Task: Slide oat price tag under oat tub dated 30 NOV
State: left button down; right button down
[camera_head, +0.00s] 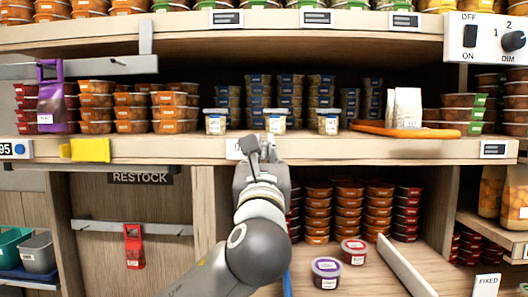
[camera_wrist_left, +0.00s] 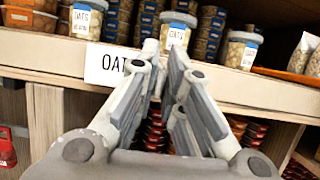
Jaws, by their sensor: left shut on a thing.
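The white oat price tag (camera_wrist_left: 106,66), reading "OAT", is at the shelf's front edge, below and between the left and middle tubs. My left gripper (camera_head: 259,148) is shut on the tag's right part, hiding it. My right gripper is out of view.
The shelf's front edge (camera_head: 370,150) runs just behind my gripper. Stacked tubs (camera_head: 290,85) stand behind the oat tubs. A yellow block (camera_head: 88,150) sits at the left edge.

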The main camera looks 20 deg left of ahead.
pick_arm(q)
jog(key=d, duration=0.2)
jog(key=w+d, duration=0.1)
jog(key=d, duration=0.1)
jog(key=w+d+p, duration=0.1)
jog(key=d, duration=0.1)
jog(key=shift+d, duration=0.35)
jog(key=shift+s+a, duration=0.1)
jog(key=shift+a, duration=0.1)
jog(key=c, duration=1.6)
grip_release()
jog(key=shift+a, duration=0.1)
jog(key=shift+o, duration=0.2)
jog(key=shift+s, duration=0.1)
jog(key=v, duration=1.2)
